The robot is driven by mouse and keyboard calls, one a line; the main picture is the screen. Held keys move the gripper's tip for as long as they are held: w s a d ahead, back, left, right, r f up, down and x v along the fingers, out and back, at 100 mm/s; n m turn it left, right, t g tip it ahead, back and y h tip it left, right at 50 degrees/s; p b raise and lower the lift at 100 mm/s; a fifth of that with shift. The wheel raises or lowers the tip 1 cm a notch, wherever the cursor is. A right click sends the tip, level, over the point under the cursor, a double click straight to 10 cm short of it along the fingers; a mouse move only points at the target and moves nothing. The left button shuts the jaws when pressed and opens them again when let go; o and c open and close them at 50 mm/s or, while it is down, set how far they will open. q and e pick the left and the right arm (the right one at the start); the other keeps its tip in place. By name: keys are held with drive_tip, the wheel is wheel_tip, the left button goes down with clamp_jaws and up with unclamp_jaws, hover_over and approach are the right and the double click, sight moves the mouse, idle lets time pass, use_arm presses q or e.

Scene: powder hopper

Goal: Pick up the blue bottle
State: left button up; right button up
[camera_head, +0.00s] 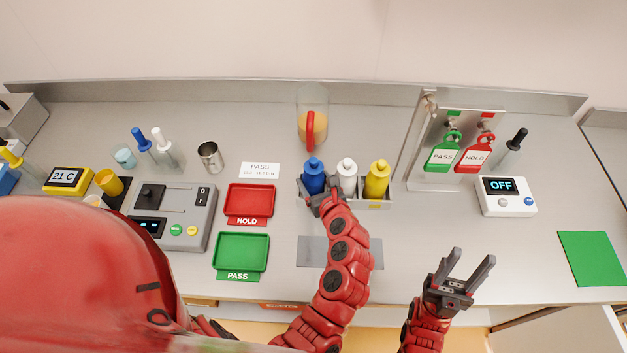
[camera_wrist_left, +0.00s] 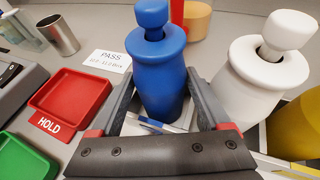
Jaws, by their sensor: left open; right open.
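The blue bottle (camera_head: 313,172) stands upright at the left end of a row of three bottles, in a rack behind the grey mat. In the left wrist view the blue bottle (camera_wrist_left: 158,70) is upright between the two fingers. My left gripper (camera_head: 319,188) is open, with one finger on each side of the bottle's body; the wrist view shows the same fingers (camera_wrist_left: 162,82). I cannot tell whether either finger touches it. The bottle's base is partly hidden by the gripper. My right gripper (camera_head: 472,256) is open and empty, over the table's front edge at the right.
The white bottle (camera_head: 347,172) stands close to the right of the blue one, then the yellow bottle (camera_head: 377,178). A hopper with a red handle (camera_head: 310,130) is behind. The red HOLD tray (camera_head: 250,199) and green PASS tray (camera_head: 240,252) lie to the left.

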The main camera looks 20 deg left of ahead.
use_arm(q)
drive_tip(key=shift+w+a+f, duration=0.15)
drive_tip(key=shift+w+a, duration=0.05)
drive_tip(key=shift+w, duration=0.05)
drive_tip(key=shift+c, duration=0.2)
clamp_jaws()
drive_tip(key=shift+r, duration=0.2)
